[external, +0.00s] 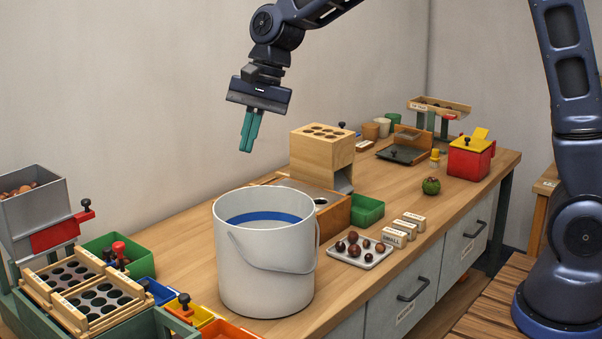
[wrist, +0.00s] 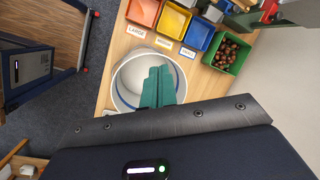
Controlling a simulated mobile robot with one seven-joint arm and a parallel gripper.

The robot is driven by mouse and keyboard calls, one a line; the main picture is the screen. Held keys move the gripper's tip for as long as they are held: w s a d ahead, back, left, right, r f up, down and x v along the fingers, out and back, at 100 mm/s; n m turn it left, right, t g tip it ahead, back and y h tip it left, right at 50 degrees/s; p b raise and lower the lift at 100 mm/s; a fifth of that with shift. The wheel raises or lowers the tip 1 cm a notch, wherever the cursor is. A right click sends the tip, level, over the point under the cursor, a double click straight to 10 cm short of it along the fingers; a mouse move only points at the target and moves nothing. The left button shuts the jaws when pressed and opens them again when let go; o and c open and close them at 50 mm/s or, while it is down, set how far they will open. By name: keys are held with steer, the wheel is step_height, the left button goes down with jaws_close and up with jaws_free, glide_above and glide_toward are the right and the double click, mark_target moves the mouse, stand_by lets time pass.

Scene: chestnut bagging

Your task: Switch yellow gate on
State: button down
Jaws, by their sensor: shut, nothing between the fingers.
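My gripper (external: 247,148) hangs with its teal fingers together and empty, above and behind the white bucket (external: 262,280). In the wrist view the fingers (wrist: 158,72) overlap the bucket (wrist: 119,90). At the lower left of the external view stands a sorter with a grey hopper (external: 38,212) and wooden hole trays (external: 68,304). A small yellow piece with a black knob (external: 184,299) is at its right end, by the yellow bin (external: 207,317). I cannot tell for sure whether this piece is the yellow gate, nor its setting. My gripper is well apart from it.
A red gate (external: 55,236) is on the hopper. Orange (wrist: 143,12), yellow (wrist: 173,19) and blue (wrist: 200,33) bins stand beside a green bin of chestnuts (wrist: 228,55). A wooden block with holes (external: 322,150) stands behind the bucket. A chestnut tray (external: 345,258) lies right of it.

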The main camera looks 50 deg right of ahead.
steer(key=w+a+f+m+g, duration=0.1)
steer(key=w+a+f+m, duration=0.15)
steer(key=a+f, duration=0.45)
steer(key=w+a+f+m+y, duration=0.1)
steer(key=w+a+f, duration=0.25)
steer(key=f, duration=0.75)
steer(key=w+a+f+m+g, duration=0.1)
steer(key=w+a+f+m, duration=0.15)
steer(key=a+f, duration=0.5)
steer(key=shift+a+r+n, duration=0.3)
steer(key=shift+a+r, duration=0.3)
steer(key=shift+r, duration=0.05)
steer(key=shift+r, duration=0.1)
